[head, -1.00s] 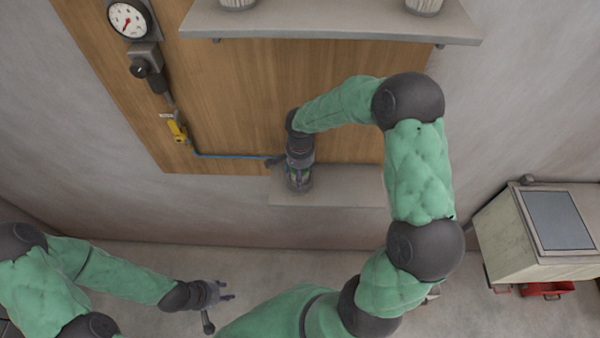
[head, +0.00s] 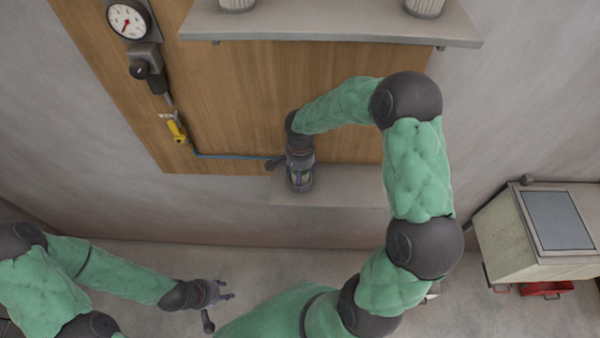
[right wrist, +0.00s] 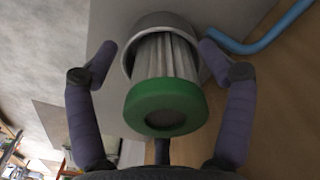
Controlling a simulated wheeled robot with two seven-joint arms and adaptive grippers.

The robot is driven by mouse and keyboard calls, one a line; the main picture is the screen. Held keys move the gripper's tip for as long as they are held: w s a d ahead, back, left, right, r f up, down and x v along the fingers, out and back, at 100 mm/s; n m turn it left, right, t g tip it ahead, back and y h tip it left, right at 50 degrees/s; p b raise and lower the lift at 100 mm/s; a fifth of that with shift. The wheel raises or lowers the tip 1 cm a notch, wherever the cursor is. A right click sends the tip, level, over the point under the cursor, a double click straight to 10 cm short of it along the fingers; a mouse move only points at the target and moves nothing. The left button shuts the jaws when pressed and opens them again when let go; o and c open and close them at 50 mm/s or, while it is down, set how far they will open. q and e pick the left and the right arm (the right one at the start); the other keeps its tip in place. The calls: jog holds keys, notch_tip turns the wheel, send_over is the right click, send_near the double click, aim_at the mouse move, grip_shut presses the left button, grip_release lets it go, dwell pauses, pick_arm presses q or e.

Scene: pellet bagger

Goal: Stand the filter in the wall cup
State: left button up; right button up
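The filter has a green end cap (right wrist: 165,107) and a white pleated body (right wrist: 165,58). In the right wrist view its far end is inside the grey cup (right wrist: 128,62), with the green cap facing my camera. My right gripper (right wrist: 159,62) has its two fingers spread on either side of the filter, with gaps showing. In the head view my right gripper (head: 301,184) points down over the low grey ledge, and the filter is mostly hidden by it. How deep the filter sits is hidden. My left gripper (head: 227,290) is open and empty at lower left.
A blue hose (head: 235,156) runs from the yellow valve (head: 176,129) toward the right gripper. A grey shelf (head: 320,27) with white ribbed objects is above; the low ledge (head: 345,187) is below. A cream cabinet (head: 510,235) and red bin (head: 546,289) stand right.

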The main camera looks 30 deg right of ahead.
pick_arm(q)
jog(key=shift+r, duration=0.15)
pick_arm(e)
notch_tip(320, 180, up, 13)
jog(key=shift+w, duration=0.1)
dwell(0.7)
